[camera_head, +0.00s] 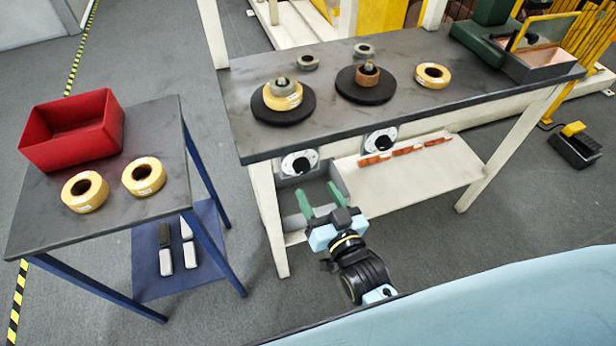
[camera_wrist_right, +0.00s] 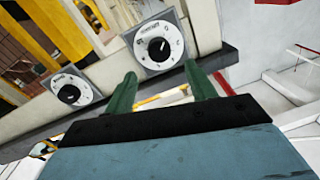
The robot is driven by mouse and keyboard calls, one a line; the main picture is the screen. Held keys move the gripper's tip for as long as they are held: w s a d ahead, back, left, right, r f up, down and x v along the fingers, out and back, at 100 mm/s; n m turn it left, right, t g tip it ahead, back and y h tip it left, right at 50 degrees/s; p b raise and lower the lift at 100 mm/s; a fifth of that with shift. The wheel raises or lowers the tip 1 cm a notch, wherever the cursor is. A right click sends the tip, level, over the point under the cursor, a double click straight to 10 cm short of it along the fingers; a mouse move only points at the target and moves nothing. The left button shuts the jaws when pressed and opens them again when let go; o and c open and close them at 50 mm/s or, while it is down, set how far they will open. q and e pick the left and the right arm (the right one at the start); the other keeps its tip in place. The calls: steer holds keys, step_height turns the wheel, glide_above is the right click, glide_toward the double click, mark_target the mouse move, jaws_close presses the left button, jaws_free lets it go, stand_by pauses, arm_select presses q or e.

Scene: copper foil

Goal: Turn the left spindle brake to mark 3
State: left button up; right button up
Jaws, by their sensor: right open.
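The left spindle brake (camera_head: 299,163) is a pale round dial with a black knob, on the front of the workbench below its top. A like dial, the right brake (camera_head: 381,140), sits to its right. My right gripper (camera_head: 317,193) is open and empty, its green fingers pointing up toward the left brake from below and in front, apart from it. In the right wrist view a larger, nearer dial (camera_wrist_right: 160,47), apparently the left brake, lies just beyond the gap between the fingers (camera_wrist_right: 160,72). I cannot read which mark its knob points at. My left gripper is not in view.
Above the brakes, the workbench top (camera_head: 430,100) carries two black spindle discs and several rolls. A grey bin (camera_head: 338,185) and a pale lower shelf (camera_head: 440,180) lie underneath. A side table with a red bin (camera_head: 72,128) stands left. The floor between is open.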

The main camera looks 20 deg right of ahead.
mark_target(304, 169)
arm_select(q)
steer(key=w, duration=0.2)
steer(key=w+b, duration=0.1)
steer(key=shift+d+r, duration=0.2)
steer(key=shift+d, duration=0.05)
arm_select(e)
steer(key=w, duration=0.6)
steer(key=shift+a, duration=0.3)
steer(key=shift+c, duration=0.5)
steer(key=c, duration=0.9)
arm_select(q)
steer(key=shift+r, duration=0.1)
